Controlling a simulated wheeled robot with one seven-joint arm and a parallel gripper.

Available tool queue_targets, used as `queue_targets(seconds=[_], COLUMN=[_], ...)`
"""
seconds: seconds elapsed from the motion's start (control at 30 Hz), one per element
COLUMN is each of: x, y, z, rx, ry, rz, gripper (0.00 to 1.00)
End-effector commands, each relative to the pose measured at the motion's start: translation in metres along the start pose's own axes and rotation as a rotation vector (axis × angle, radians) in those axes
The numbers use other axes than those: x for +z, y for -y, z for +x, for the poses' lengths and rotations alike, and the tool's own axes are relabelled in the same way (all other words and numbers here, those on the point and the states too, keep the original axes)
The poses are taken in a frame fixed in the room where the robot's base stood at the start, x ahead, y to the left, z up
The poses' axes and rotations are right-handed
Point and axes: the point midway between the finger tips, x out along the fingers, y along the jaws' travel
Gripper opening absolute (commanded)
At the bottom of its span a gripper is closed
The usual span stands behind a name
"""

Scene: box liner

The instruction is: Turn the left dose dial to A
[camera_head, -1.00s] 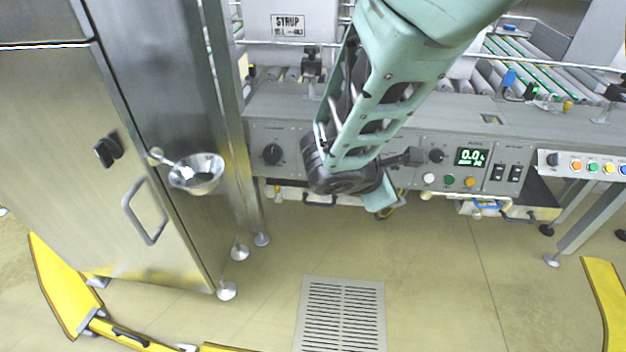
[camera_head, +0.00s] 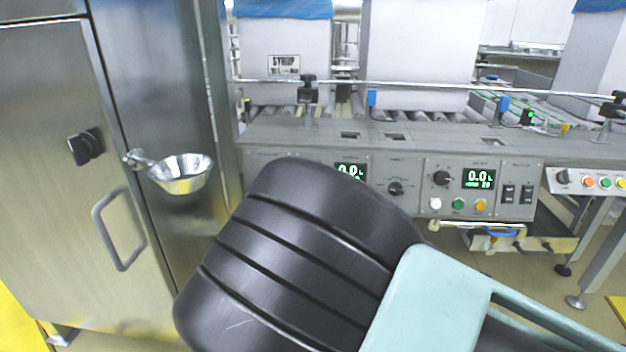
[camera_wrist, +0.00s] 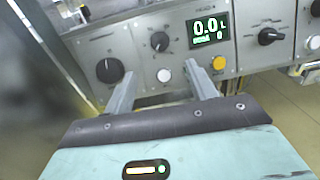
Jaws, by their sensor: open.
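The left dose dial (camera_wrist: 160,41) is a small black knob on the grey panel, left of a green-lit display (camera_wrist: 208,28) in the wrist view. Its scale letters are too small to read, and I cannot tell its pointer's setting. In the head view my arm hides this dial. My gripper (camera_wrist: 160,70) is open and empty in the wrist view. Its two fingers reach toward the panel, one on each side of a white button (camera_wrist: 164,75) below the dial. The fingertips appear lower than the dial, and I see no contact with it.
A larger black knob (camera_wrist: 110,70) is left of the dial; a yellow button (camera_wrist: 219,62) lies beside the right finger. Another black knob (camera_wrist: 271,36) is farther right. The head view shows a similar right dial (camera_head: 441,178), and a steel cabinet (camera_head: 60,190) with a bowl (camera_head: 181,177) at left.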

Motion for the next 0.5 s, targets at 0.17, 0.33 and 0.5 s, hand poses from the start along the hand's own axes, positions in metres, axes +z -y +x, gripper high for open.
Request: queue_targets(seconds=[0.17, 0.33, 0.5], x=[-0.004, -0.003, -0.002], y=[0.001, 0.001, 0.001], z=[0.040, 0.074, 0.100], rx=[-0.002, -0.003, -0.002], ry=[0.002, 0.001, 0.001], rz=[0.002, 0.004, 0.003], gripper=[0.56, 0.56, 0.56])
